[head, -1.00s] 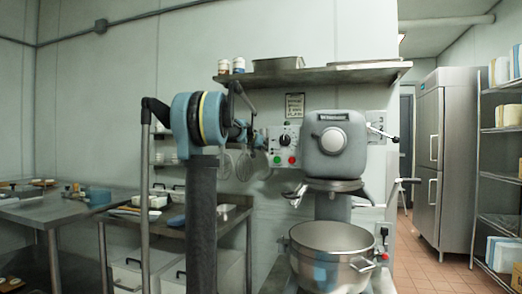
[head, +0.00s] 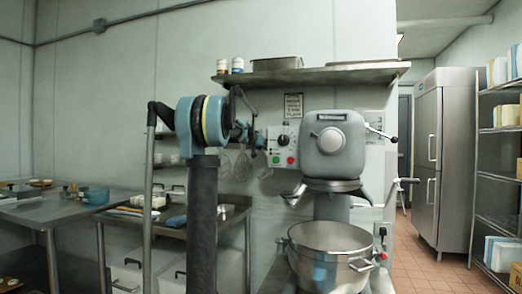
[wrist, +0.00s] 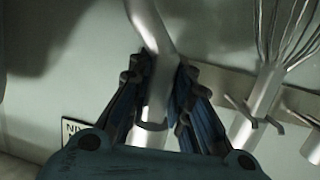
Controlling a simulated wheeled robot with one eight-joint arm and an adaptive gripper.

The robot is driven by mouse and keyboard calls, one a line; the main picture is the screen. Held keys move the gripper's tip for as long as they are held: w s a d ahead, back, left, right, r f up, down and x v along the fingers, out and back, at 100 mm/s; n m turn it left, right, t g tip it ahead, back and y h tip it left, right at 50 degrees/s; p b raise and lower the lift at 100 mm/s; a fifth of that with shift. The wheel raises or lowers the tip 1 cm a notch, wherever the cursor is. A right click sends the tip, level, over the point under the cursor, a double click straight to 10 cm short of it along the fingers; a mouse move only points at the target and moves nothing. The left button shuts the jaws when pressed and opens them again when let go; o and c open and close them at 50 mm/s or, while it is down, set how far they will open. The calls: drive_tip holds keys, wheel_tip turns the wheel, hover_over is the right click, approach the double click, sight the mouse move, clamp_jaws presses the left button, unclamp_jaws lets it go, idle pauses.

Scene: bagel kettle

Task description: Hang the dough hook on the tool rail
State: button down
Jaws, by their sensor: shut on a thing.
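The dough hook (wrist: 148,22) is a smooth grey metal piece with a bent shaft, upright in the wrist view. My gripper (wrist: 160,72) is shut on its shaft, with a dark finger on each side. The tool rail (wrist: 228,84) is a pale strip on the wall to the right, with short pegs. A wire whisk (wrist: 263,88) hangs there, right of the hook. The hook appears apart from the pegs in view; its depth from the wall is unclear. In the head view my arm covers much of this area, and I cannot make out the hook.
A large mixer (head: 333,140) with a steel bowl (head: 330,240) stands right of my arm. A shelf (head: 310,76) with jars and pans is above. Steel tables (head: 50,207) stand at left. A sign (wrist: 76,131) shows at lower left in the wrist view. Floor is clear at right.

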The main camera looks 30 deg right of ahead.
drive_tip(key=shift+w+d, duration=0.1)
drive_tip(key=shift+w, duration=0.05)
drive_tip(key=shift+w+d+r, duration=0.35)
drive_tip(key=shift+w+d, duration=0.45)
idle(0.3)
drive_tip(key=shift+d+r, duration=0.15)
drive_tip(key=shift+d, duration=0.1)
drive_tip(key=x, duration=0.2)
drive_tip(key=shift+w+d+f, duration=0.2)
drive_tip(key=shift+w+f, duration=0.1)
drive_tip(key=shift+f, duration=0.05)
drive_tip(key=shift+s+a+f, duration=0.15)
drive_tip(key=shift+s+a, duration=0.05)
drive_tip(key=shift+a, duration=0.3)
idle(0.8)
